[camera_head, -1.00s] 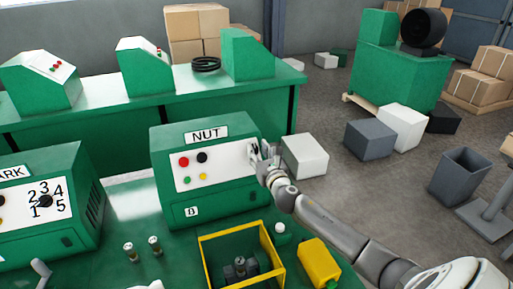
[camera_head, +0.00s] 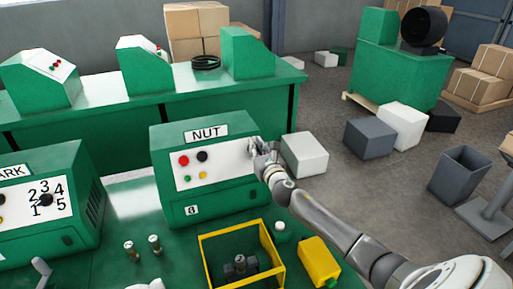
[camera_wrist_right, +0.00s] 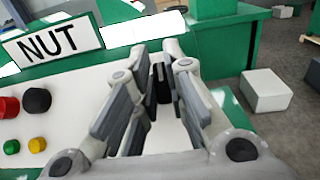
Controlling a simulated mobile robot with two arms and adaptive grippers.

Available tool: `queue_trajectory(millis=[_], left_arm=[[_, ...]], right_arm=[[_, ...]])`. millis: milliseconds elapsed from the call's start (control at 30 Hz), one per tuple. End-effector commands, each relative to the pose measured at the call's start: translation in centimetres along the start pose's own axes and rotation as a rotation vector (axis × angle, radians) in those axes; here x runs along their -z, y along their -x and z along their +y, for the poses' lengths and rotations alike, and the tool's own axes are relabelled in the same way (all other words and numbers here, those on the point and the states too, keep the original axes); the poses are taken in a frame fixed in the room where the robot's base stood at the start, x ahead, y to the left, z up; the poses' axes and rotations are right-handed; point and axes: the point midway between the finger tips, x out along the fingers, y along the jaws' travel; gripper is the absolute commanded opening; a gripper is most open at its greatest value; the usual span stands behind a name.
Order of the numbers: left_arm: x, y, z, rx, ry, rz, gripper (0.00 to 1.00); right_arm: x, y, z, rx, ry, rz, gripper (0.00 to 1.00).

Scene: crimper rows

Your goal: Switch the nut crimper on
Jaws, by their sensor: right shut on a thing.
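The nut crimper (camera_head: 215,214) is a green box with a "NUT" label and a white sloped panel (camera_head: 226,167) in the middle of the head view. The panel also shows in the right wrist view (camera_wrist_right: 62,119). My right gripper (camera_head: 256,149) is at the panel's right end. In the right wrist view, my right gripper (camera_wrist_right: 160,100) has its fingers around a small black switch (camera_wrist_right: 161,78) and is shut on it. The fingers hide the switch in the head view, and its exact position is hard to tell.
The panel also has a red button (camera_head: 183,161), a black knob (camera_head: 202,157), and green and yellow lights. A second crimper (camera_head: 70,222) stands at left. A yellow-rimmed bin (camera_head: 204,262) and a yellow bottle (camera_head: 318,262) are in front. Metal parts (camera_head: 154,243) stand on the table.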

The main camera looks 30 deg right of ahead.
Motion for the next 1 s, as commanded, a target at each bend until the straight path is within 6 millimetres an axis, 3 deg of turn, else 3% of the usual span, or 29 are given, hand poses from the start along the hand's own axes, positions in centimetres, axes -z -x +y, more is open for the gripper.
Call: queue_trajectory(millis=[367,1000], left_arm=[[0.2,0.2,0.0,0.0,0.0,0.003,0.0],[0.5,1.7,-0.1,0.0,-0.001,0.006,0.0]], right_arm=[[-0.1,0.0,0.1,0.068,-0.078,0.0,0.0],[-0.3,-0.1,0.2,0.454,-0.5,-0.001,0.0]])
